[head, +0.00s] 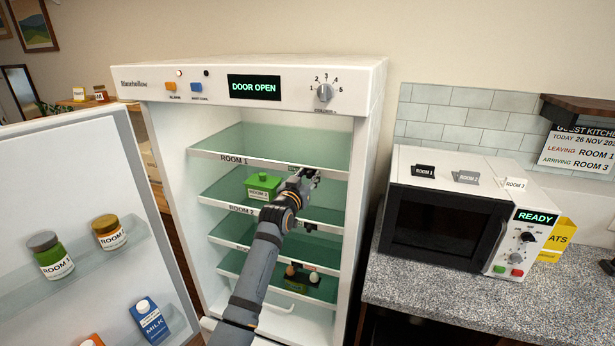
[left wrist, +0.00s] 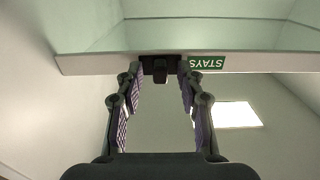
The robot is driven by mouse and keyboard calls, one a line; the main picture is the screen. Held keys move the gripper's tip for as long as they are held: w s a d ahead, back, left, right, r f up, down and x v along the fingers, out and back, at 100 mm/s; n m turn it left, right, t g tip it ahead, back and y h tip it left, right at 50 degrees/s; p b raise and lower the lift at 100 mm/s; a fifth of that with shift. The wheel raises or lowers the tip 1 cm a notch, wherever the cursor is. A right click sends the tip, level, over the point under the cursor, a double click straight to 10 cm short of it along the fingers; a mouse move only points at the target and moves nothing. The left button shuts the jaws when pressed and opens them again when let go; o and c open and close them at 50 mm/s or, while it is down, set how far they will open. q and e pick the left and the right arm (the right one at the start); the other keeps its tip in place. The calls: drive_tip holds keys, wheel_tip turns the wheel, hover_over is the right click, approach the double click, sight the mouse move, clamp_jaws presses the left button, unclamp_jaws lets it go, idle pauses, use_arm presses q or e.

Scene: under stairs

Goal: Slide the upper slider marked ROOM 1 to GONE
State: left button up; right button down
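The upper shelf strip marked ROOM 1 (head: 234,159) runs across the open fridge. My left gripper (head: 308,174) reaches into the fridge at the right part of this strip and hides that stretch of it in the head view. In the left wrist view a black slider knob (left wrist: 160,69) sits on the white strip (left wrist: 92,65), between the tips of my left gripper's fingers (left wrist: 160,78). The fingers are apart, one on each side; contact cannot be made out. A green label reading STAYS (left wrist: 207,62), upside down, is just right of the knob. My right gripper is out of view.
The fridge door (head: 75,200) stands open at left, with jars and a milk carton. A green ROOM 1 box (head: 263,186) sits on the shelf below, left of my gripper. The fridge display (head: 254,87) reads DOOR OPEN. A microwave (head: 450,220) stands on the counter at right.

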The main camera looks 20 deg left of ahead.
sight(294, 168)
use_arm(q)
clamp_jaws()
drive_tip(key=a, duration=0.6)
drive_tip(key=shift+w+b, duration=0.15)
drive_tip(key=shift+b, duration=0.25)
drive_tip(key=shift+d, duration=0.2)
unclamp_jaws()
drive_tip(key=shift+a, duration=0.3)
drive_tip(key=shift+d, duration=0.1)
